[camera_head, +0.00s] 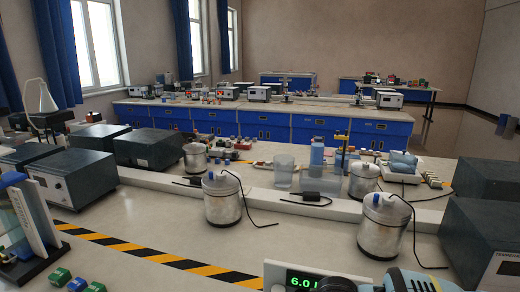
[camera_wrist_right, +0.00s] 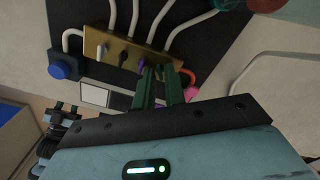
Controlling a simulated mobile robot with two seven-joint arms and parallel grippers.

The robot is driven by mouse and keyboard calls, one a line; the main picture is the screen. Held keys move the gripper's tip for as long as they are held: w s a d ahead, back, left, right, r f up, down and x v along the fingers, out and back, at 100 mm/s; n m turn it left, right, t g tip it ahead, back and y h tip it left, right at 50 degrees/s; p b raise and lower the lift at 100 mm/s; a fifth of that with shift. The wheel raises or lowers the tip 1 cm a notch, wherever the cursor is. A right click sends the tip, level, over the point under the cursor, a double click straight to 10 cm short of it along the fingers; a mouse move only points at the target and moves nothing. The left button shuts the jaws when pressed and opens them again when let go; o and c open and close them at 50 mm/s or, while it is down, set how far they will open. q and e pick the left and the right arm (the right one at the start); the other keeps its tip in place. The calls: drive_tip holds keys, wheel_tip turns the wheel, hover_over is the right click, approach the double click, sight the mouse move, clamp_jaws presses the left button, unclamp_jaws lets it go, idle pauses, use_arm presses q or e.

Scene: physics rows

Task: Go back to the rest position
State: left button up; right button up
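My right gripper (camera_wrist_right: 158,72) shows in the right wrist view, with two dark green fingers close together pointing at a brass-coloured panel (camera_wrist_right: 120,52). A narrow gap seems to run between them, but I cannot tell whether they are open or shut, or whether they touch the panel. Nothing clearly sits between them. In the head view, a grey and teal part at the bottom right edge looks like my right arm; its gripper cannot be made out there. My left gripper is in neither view.
The bench holds metal cans (camera_head: 222,199) with black cables, a second can (camera_head: 384,228), a display box reading 6.0 (camera_head: 278,277) and dark instrument boxes (camera_head: 70,182). The bench (camera_head: 160,215) is fairly clear at centre left. White tubes (camera_wrist_right: 190,28) and a blue knob (camera_wrist_right: 64,71) surround the panel.

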clamp_jaws()
drive_tip(key=shift+n, duration=2.2)
drive_tip(key=n, duration=0.4)
